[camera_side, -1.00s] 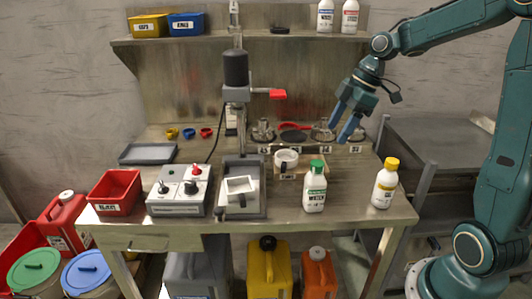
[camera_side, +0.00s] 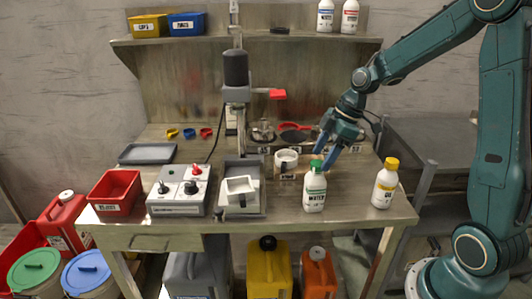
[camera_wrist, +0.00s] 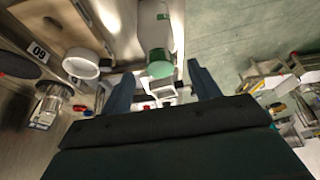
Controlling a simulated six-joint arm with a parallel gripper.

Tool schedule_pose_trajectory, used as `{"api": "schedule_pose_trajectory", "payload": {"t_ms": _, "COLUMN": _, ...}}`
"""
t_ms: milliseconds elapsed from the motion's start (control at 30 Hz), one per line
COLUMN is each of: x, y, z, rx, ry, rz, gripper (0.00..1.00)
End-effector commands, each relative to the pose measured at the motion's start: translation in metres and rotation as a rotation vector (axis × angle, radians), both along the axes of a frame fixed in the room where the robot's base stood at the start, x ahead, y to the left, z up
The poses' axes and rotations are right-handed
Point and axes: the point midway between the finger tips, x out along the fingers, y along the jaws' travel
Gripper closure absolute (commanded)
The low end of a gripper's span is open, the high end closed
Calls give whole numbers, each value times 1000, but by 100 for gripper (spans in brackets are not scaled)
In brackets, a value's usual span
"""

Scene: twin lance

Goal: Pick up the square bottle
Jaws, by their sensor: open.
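A white bottle with a green cap and a dark-lettered label (camera_side: 314,192) stands upright near the front right of the bench. A white bottle with a yellow cap (camera_side: 384,187) stands upright to its right. I cannot tell clearly which body is square. My gripper (camera_side: 326,158) is open and empty, just above and behind the green cap. In the wrist view the green-capped bottle (camera_wrist: 158,40) shows ahead, with its cap in line with the gap between my fingers (camera_wrist: 160,72). I see no contact.
A small white cup on a wooden block (camera_side: 286,160) stands left of and behind the green-capped bottle. A press stand (camera_side: 240,205), a control box (camera_side: 180,195) and a red bin (camera_side: 115,190) fill the left. Bare bench lies between the two bottles.

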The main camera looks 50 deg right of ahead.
Motion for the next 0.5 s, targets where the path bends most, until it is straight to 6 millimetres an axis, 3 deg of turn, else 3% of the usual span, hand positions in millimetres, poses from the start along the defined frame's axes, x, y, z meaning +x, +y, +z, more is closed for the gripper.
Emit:
{"api": "schedule_pose_trajectory", "payload": {"t_ms": 333, "x": 1, "y": 2, "z": -6, "rx": -1, "ry": 1, "rz": 0, "gripper": 38}}
{"api": "schedule_pose_trajectory", "payload": {"t_ms": 500, "x": 5, "y": 7, "z": -19, "rx": 1, "ry": 3, "rz": 1, "gripper": 38}}
